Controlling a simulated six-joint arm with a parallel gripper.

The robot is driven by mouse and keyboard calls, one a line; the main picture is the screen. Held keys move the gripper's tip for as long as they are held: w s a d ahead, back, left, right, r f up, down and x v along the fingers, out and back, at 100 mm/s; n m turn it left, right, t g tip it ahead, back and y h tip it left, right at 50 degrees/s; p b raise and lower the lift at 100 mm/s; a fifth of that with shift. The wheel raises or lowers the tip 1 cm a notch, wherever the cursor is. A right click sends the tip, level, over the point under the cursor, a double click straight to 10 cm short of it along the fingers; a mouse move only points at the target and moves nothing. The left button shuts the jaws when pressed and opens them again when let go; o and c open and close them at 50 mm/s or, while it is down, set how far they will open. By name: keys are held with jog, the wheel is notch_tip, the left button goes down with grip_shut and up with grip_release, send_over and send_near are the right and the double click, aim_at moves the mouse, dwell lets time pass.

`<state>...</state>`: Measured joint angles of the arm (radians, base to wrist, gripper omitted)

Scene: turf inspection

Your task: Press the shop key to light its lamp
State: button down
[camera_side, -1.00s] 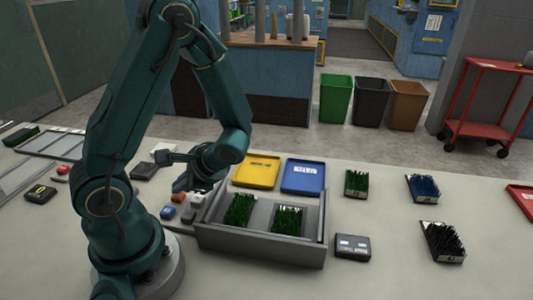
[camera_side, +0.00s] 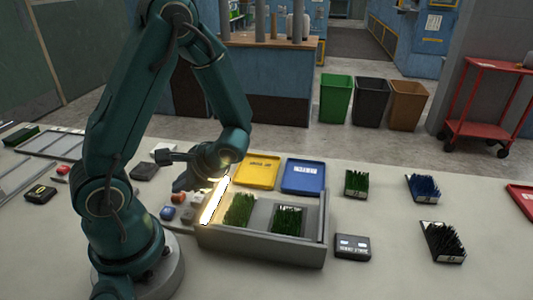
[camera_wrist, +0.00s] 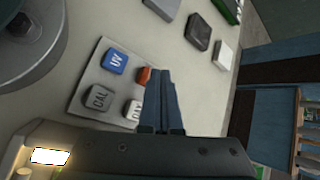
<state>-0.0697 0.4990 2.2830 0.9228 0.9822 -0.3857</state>
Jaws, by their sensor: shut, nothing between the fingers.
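A grey key panel (camera_wrist: 84,98) carries a blue key marked UV (camera_wrist: 115,62), a grey key marked CAL (camera_wrist: 98,98), an orange-red key (camera_wrist: 143,75) and a white key (camera_wrist: 133,110) whose label is partly hidden. No label reading shop is visible; the orange-red key's face is largely covered by my fingers. My gripper (camera_wrist: 160,73) is shut and empty, its tips at or just over the orange-red key; contact cannot be told. In the side view my gripper (camera_side: 183,188) points down above the panel. A lamp strip (camera_side: 215,200) glows warm white along the left side of the grey turf box (camera_side: 262,252).
Two green turf samples stand in the box. A yellow tray (camera_side: 257,171) and a blue tray (camera_side: 303,176) lie behind it. A dark device (camera_side: 352,247) stands at its right. Several turf blocks sit farther right, with bare table between them.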

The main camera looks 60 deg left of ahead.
aim_at(182, 196)
jog(key=shift+r, duration=0.4)
notch_tip(182, 196, up, 6)
dwell(0.6)
